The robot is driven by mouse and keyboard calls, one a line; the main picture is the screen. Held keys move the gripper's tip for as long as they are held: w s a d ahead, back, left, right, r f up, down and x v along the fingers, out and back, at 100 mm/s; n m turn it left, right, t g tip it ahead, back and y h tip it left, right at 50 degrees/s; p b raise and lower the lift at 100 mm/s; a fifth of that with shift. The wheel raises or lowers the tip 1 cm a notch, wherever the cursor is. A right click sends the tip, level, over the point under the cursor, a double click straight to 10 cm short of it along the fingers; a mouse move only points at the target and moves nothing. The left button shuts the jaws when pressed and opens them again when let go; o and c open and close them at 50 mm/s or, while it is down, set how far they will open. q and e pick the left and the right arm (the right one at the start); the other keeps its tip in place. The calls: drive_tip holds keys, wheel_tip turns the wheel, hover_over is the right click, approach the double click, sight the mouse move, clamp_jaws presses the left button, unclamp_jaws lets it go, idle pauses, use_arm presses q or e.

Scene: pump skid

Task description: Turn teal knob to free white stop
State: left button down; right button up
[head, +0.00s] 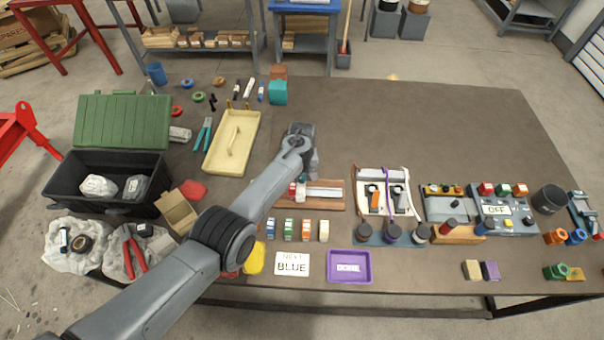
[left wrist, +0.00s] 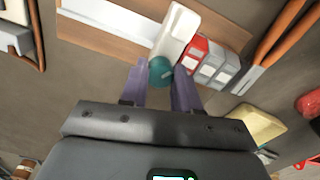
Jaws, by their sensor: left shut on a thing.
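The teal knob (left wrist: 160,70) sits between the two fingertips of my left gripper (left wrist: 160,82) in the left wrist view. My left gripper is shut on it. The white stop (left wrist: 178,30) is a pale bar that runs up from the knob, across the wooden board (left wrist: 108,38). A red block (left wrist: 196,50) with grey-white blocks (left wrist: 218,66) stands close beside the stop. In the head view my left arm reaches over the board (head: 334,206), and its wrist (head: 300,140) hides the knob and the fingertips. My right gripper is not in view.
Several small coloured blocks (head: 288,229) stand in front of the board, with a "NEXT BLUE" card (head: 292,264) and a purple tray (head: 349,281). A cream tray (head: 250,125) lies left. Switch panels (head: 505,222) stand right. The table's back right is clear.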

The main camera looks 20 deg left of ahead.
use_arm(q)
drive_tip(key=n+b, duration=0.1)
drive_tip(key=n, duration=0.5)
drive_tip(key=shift+n, duration=0.3)
idle(0.4)
drive_tip(key=c, duration=0.8)
unclamp_jaws()
wheel_tip(320, 180, up, 9)
drive_tip(key=p, duration=0.4)
drive_tip(key=shift+r, duration=0.9)
